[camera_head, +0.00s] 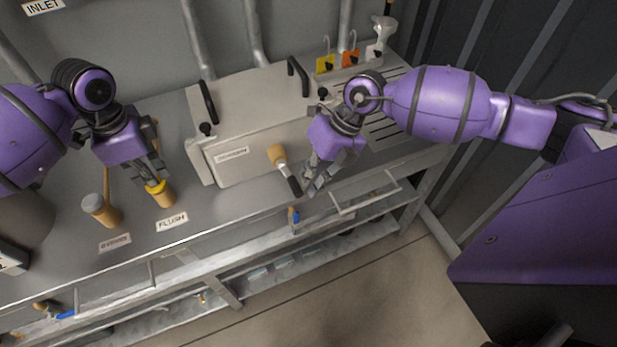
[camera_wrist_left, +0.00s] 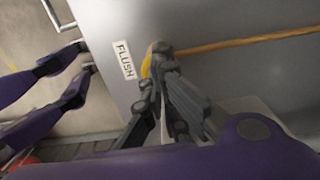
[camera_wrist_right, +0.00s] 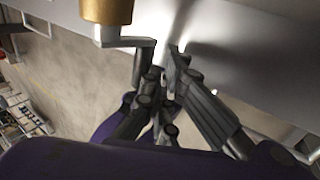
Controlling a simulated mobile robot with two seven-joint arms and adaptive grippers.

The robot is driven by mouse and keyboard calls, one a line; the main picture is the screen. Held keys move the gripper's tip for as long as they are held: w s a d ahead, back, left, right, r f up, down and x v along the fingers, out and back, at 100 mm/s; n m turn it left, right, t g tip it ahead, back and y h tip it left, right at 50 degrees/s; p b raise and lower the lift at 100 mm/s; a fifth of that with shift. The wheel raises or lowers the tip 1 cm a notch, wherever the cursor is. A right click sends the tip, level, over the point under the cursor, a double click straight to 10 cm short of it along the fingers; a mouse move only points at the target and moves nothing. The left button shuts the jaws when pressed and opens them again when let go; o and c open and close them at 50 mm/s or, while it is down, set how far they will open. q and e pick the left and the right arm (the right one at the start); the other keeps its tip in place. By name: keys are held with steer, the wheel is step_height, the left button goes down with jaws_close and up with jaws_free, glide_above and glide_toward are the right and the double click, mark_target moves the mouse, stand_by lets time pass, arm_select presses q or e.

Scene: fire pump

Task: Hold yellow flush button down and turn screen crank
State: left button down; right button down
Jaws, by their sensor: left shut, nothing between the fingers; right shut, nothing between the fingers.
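The flush button is a yellow-topped brass cylinder (camera_head: 164,198) behind the FLUSH label. My left gripper (camera_head: 154,180) is shut, with its tips at the yellow top from above. In the left wrist view the yellow edge (camera_wrist_left: 147,64) shows beside the shut fingertips (camera_wrist_left: 160,48), which hide the rest; how far the button is pressed cannot be told. The screen crank (camera_head: 278,156) has a brass hub and a grey arm on the front of the screen box. My right gripper (camera_head: 312,190) is shut and empty just right of the crank arm. The right wrist view shows the crank arm (camera_wrist_right: 137,42) near the fingertips (camera_wrist_right: 166,58).
A grey-topped bypass button (camera_head: 93,203) stands left of the flush button. The screen box (camera_head: 245,110) has two black handles. A bench rail (camera_head: 367,193) runs below the right gripper. Yellow and orange tags (camera_head: 350,58) hang at the back. Open floor lies in front.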

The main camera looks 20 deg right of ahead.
steer(key=d+r, duration=0.7)
steer(key=d, duration=0.4)
steer(key=shift+r, duration=0.3)
steer(key=c, duration=2.3)
jaws_free()
steer(key=shift+s+d+r, duration=0.1)
steer(key=shift+d, duration=0.05)
steer(key=o, duration=0.3)
steer(key=s+f, duration=0.2)
steer(key=shift+s+d+f+g, duration=0.15)
steer(key=shift+s+f+g, duration=0.05)
steer(key=shift+f+g, duration=0.1)
steer(key=s+a+f+m+t+y, duration=0.1)
steer(key=s+a+f+m+y, duration=0.1)
steer(key=s+a+f+y, duration=0.4)
steer(key=s+a+f+m+t+y, duration=0.1)
steer(key=s+a+m, duration=0.1)
steer(key=s+a, duration=0.4)
steer(key=w+d+r+m+t+h, duration=0.25)
steer(key=w+d+t, duration=0.35)
steer(key=t, duration=0.4)
steer(key=shift+y, duration=0.35)
steer(key=x, duration=1.1)
steer(key=shift+a+r, duration=0.25)
